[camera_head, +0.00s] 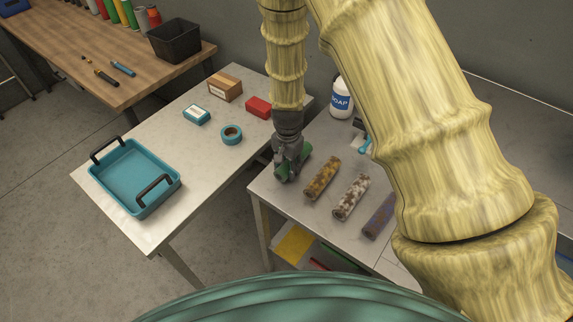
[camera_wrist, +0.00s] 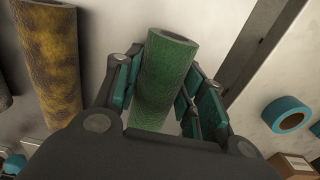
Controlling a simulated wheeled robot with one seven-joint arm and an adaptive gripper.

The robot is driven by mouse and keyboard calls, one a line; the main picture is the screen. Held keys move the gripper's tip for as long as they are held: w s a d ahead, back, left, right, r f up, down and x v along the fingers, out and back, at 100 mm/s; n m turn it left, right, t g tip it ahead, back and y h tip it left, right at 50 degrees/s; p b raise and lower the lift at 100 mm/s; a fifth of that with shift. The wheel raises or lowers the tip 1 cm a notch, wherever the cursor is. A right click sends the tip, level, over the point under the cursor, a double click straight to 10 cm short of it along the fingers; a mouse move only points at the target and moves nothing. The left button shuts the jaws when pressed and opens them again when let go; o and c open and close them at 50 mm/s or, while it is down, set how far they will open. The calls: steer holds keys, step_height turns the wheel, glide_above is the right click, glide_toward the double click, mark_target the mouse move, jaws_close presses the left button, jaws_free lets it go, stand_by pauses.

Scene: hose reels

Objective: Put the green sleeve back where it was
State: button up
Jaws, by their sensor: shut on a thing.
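The green sleeve (camera_wrist: 163,80) is a textured tube between my gripper's fingers in the wrist view. In the head view the green sleeve (camera_head: 306,150) shows partly beside the fingers, near the left edge of the right-hand table (camera_head: 267,191). My gripper (camera_head: 289,168) points down and is shut on the sleeve; in the wrist view the fingers (camera_wrist: 162,95) lie along both its sides. Whether the sleeve touches the tabletop I cannot tell. A yellow-brown sleeve (camera_head: 322,178), a white-brown mottled sleeve (camera_head: 351,197) and a purplish sleeve (camera_head: 379,221) lie in a row to its right.
A soap bottle (camera_head: 341,100) stands behind the sleeves. Across a narrow gap, the left table (camera_head: 165,215) holds a teal tray (camera_head: 133,178), a tape roll (camera_head: 231,134), a cardboard box (camera_head: 225,88) and a red box (camera_head: 258,107). My arm hides part of the right-hand table.

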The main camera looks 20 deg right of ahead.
steer(key=shift+f, duration=0.15)
steer(key=o, duration=1)
steer(key=shift+r+b, duration=1.95)
steer(key=shift+r, duration=4.2)
